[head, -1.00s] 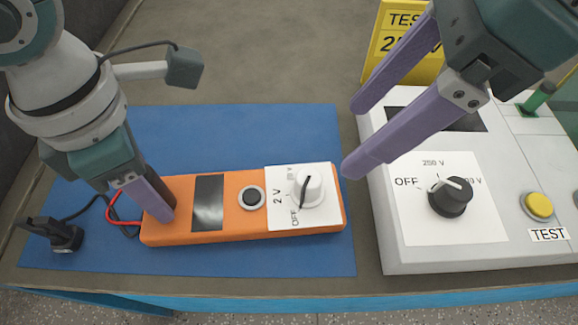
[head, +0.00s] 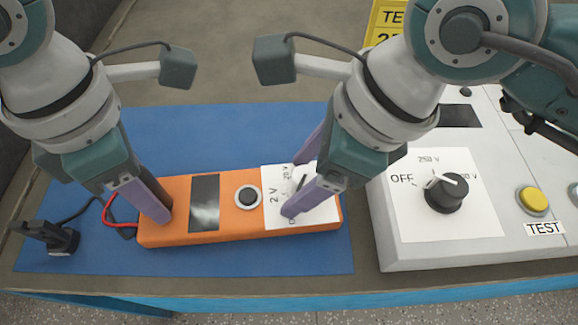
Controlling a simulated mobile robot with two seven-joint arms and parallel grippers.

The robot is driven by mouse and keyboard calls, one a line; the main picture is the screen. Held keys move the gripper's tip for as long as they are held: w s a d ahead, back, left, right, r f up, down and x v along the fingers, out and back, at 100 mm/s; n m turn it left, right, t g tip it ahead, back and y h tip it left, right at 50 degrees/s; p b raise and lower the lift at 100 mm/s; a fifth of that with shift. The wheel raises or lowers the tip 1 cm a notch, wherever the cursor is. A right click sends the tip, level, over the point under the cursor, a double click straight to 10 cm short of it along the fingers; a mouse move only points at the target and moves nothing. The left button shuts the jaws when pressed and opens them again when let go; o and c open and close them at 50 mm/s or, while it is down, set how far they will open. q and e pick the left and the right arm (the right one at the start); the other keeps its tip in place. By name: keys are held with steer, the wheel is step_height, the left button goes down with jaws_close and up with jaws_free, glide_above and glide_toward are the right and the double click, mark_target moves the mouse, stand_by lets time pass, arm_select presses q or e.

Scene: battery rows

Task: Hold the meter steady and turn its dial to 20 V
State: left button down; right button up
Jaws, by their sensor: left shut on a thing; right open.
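The orange meter (head: 172,232) lies flat on a blue mat (head: 232,124), with a dark screen (head: 204,203) and a round button (head: 248,196). Its white dial (head: 304,182) sits on a white label at the right end, marked 2 V, 20 V and OFF. My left gripper (head: 152,212) is shut on the meter's left end. My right gripper (head: 298,188) is open above the dial, with one finger on its far side and one on its near side. The fingers hide part of the dial and label, and I cannot tell whether they touch the dial.
A grey test box (head: 395,240) with a black knob (head: 446,193) and a yellow button (head: 533,201) stands right of the mat. A yellow sign (head: 384,22) is behind it. A black plug (head: 62,238) lies left of the meter. The back of the mat is clear.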

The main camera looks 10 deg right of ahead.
steer(key=shift+c, duration=0.3)
jaws_close()
steer(key=shift+m, duration=0.3)
steer(key=m+t, duration=0.1)
steer(key=m, duration=0.1)
steer(key=m+t+h, duration=0.1)
steer(key=m, duration=0.2)
steer(key=shift+m+h, duration=0.3)
steer(key=m+h, duration=0.1)
steer(key=m, duration=0.1)
steer(key=m+t, duration=0.1)
steer(key=m, duration=0.2)
steer(key=shift+w+r+h, duration=0.1)
steer(key=shift+h, duration=0.3)
steer(key=m+h, duration=0.1)
steer(key=m, duration=0.2)
steer(key=m+h, duration=0.1)
steer(key=m, duration=0.2)
steer(key=shift+d+m, duration=0.1)
steer(key=shift+m, duration=0.3)
steer(key=m+h, duration=0.1)
steer(key=m, duration=0.2)
steer(key=m+g+h, duration=0.1)
steer(key=m, duration=0.2)
steer(key=shift+d+g, duration=0.1)
steer(key=shift+g, duration=0.2)
steer(key=shift+h, duration=0.3)
